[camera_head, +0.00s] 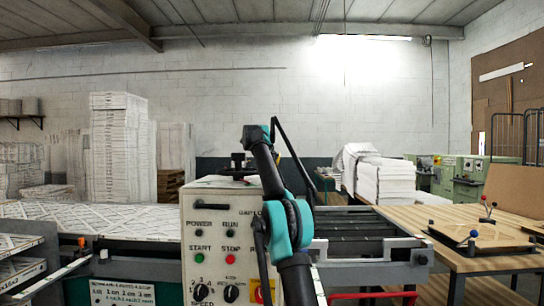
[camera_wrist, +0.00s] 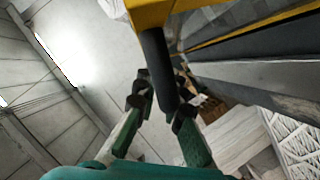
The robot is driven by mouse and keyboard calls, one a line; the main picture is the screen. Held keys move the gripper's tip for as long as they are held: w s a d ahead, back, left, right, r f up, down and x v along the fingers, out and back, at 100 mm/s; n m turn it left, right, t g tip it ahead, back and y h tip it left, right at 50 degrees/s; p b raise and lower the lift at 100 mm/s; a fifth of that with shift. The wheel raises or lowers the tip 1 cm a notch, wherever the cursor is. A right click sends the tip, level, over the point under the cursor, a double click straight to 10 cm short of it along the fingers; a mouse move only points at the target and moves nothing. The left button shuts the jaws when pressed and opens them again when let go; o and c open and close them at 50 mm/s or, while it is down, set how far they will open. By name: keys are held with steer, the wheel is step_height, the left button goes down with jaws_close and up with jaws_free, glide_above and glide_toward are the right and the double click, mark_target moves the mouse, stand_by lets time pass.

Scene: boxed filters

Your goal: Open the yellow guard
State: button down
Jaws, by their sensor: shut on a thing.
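In the wrist view the yellow guard (camera_wrist: 165,12) crosses the top edge, and only a part of it shows. A black bar-like handle (camera_wrist: 156,62) runs down from it. My gripper (camera_wrist: 162,103) has its dark fingertips on either side of this handle and is shut on it. In the head view my dark and teal arm rises in front of the control box, and I cannot make out the yellow guard or my fingertips there.
The cream control box (camera_head: 215,222) with buttons and knobs stands close to my arm. A roller conveyor (camera_head: 358,222) lies to its right, then a wooden table (camera_head: 480,262) with a small board. A table with boxed filters (camera_head: 95,215) is at left.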

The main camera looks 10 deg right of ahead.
steer(key=c, duration=1.6)
jaws_free()
steer(key=shift+d, duration=0.1)
steer(key=v, duration=1.2)
